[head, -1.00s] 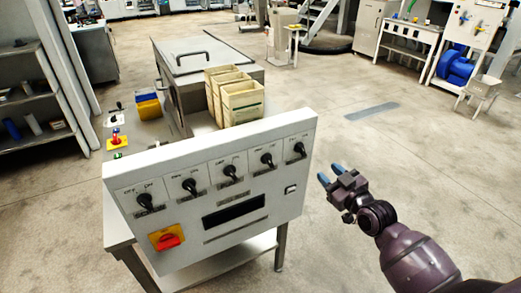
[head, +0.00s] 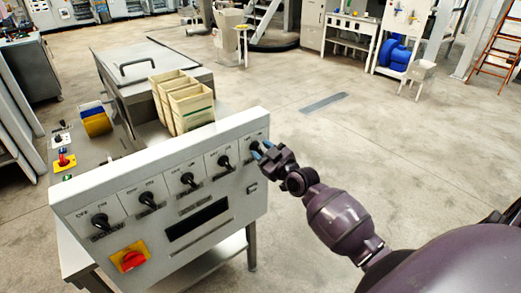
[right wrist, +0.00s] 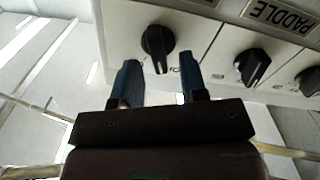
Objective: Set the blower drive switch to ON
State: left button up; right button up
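A row of several black rotary switches runs along the white control panel (head: 80,208). My right gripper (head: 263,150) is at the panel's right end, by the rightmost switch (head: 254,146). In the right wrist view its two blue fingers (right wrist: 160,68) are apart, and that switch's black knob (right wrist: 157,42) lies just ahead, between their tips. I cannot tell whether they touch it. A neighbouring knob (right wrist: 252,67) sits to the right under a label reading PADDLE. I cannot read a blower label. My left gripper is not in view.
A red knob on a yellow plate (head: 131,260) and a dark display (head: 197,220) sit below the switches. Cream bins (head: 190,105) stand behind the panel beside a metal lid (head: 150,65).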

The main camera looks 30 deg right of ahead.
jog(key=shift+w, duration=0.55)
grip_shut()
